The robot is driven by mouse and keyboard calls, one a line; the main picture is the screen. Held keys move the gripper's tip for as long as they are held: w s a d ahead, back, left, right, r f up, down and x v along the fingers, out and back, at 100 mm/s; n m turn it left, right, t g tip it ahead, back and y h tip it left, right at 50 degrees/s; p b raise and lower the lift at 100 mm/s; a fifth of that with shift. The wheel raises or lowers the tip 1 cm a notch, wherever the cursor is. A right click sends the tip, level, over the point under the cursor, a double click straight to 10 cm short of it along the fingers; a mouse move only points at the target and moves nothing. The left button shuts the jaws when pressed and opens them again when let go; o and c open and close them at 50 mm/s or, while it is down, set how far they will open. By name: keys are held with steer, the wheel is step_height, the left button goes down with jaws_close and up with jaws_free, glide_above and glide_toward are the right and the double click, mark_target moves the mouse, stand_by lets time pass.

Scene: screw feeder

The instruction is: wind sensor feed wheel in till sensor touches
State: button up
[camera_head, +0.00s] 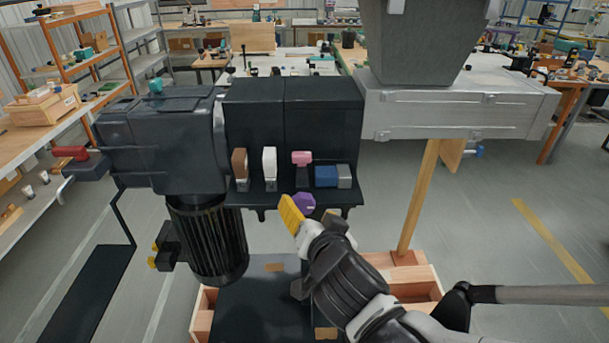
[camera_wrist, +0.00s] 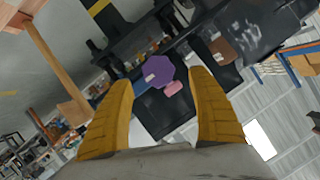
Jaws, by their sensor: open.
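A purple many-sided wheel (camera_head: 304,203), seemingly the feed wheel, is at the front of the black shelf on the machine. It also shows in the wrist view (camera_wrist: 158,70). A pink block (camera_head: 302,158) on a dark mount stands above it; I cannot tell for sure whether this is the sensor. It appears beside the wheel in the wrist view (camera_wrist: 173,88). My gripper (camera_head: 292,212) is near the wheel. In the wrist view its yellow fingers (camera_wrist: 160,78) are spread, with the wheel seen between the tips. I cannot tell whether a finger touches it.
A brown block (camera_head: 240,163), a white block (camera_head: 269,162) and a blue block (camera_head: 326,176) stand on the same shelf. A dark motor (camera_head: 208,240) hangs at left. A wooden post (camera_head: 418,198) stands at right under a grey metal chute (camera_head: 460,103). Open floor lies further right.

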steer(key=v, duration=0.6)
steer(key=shift+s, duration=0.3)
steer(key=s+d+f+n+g+h, duration=0.1)
steer(key=s+d+f+n+g, duration=0.1)
steer(key=d, duration=0.5)
steer(key=s+d+f+n+g+h, duration=0.1)
steer(key=s+d+f+n+g, duration=0.1)
steer(key=d, duration=0.5)
steer(key=s+f+g, duration=0.1)
steer(key=s+g, duration=0.1)
steer(key=shift+s+g, duration=0.4)
steer(key=shift+w+d, duration=0.1)
steer(key=shift+w, duration=0.05)
stand_by(0.8)
